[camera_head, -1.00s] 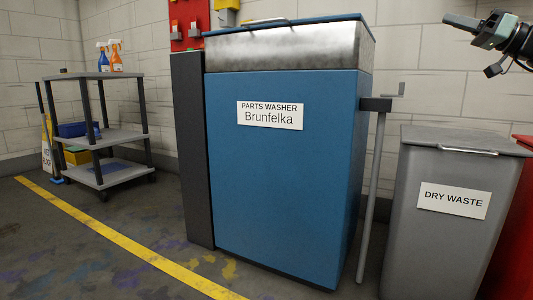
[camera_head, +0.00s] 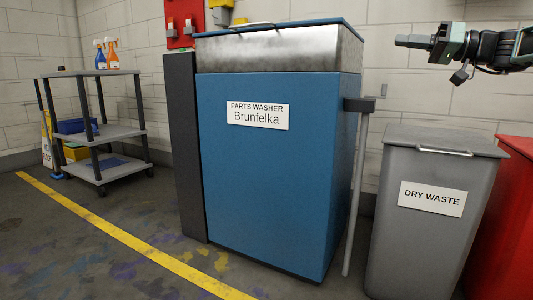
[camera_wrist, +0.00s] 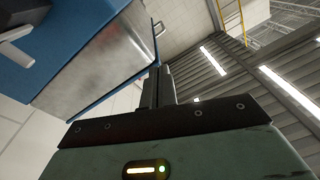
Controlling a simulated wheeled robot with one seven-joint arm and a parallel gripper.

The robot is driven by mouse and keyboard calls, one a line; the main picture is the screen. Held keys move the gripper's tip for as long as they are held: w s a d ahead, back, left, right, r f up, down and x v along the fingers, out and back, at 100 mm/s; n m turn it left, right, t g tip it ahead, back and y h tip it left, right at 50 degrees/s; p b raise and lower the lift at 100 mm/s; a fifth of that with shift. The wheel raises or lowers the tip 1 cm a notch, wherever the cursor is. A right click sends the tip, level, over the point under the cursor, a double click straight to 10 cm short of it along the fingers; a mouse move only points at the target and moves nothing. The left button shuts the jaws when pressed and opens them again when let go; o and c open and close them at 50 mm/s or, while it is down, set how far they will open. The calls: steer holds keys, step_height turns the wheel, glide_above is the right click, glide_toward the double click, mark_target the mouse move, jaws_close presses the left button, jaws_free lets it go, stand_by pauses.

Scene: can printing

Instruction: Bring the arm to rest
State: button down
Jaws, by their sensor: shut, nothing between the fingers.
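My gripper (camera_head: 401,41) is at the upper right of the head view, in the air above the grey dry waste bin. It points left toward the parts washer, and its fingers are shut with nothing between them. In the wrist view the shut fingers (camera_wrist: 157,87) stick up from the dark gripper mount, with the ceiling and the parts washer behind them. My arm runs from the gripper to the right edge of the head view.
The blue parts washer (camera_head: 265,170) stands in the middle, its lid down. The grey dry waste bin (camera_head: 425,240) is right of it, beside a red bin (camera_head: 505,210). A shelf cart (camera_head: 105,132) with spray bottles (camera_head: 106,55) is at left. Open floor lies in front.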

steer(key=s+a+f+m+g+h+p, duration=0.1)
steer(key=s+a+f+g+h+p, duration=0.15)
steer(key=a, duration=0.65)
steer(key=s+a+f+m+g+h+p, duration=0.1)
steer(key=s+a+f+g+p, duration=0.25)
steer(key=a, duration=0.45)
steer(key=s+a+f+g+h+p, duration=0.1)
steer(key=s+a+f+h+p, duration=0.25)
steer(key=s, duration=0.35)
steer(key=s+a+f+g+h+p, duration=0.2)
steer(key=s+a+f, duration=0.3)
steer(key=s, duration=0.2)
steer(key=s+d+f+h+p, duration=0.2)
steer(key=s+h+p, duration=0.1)
steer(key=s, duration=0.5)
steer(key=s+d+f+n+h+p, duration=0.1)
steer(key=s+d+f+h+p, duration=0.15)
steer(key=s, duration=0.55)
steer(key=s+d+f+h+p, duration=0.1)
steer(key=s+d+h+p, duration=0.1)
steer(key=s+p, duration=0.35)
step_height(320, 180, up, 37)
steer(key=s+p, duration=0.1)
steer(key=p, duration=3.4)
steer(key=shift+s+d+p, duration=0.15)
steer(key=shift+s+p, duration=0.1)
steer(key=shift+p, duration=0.05)
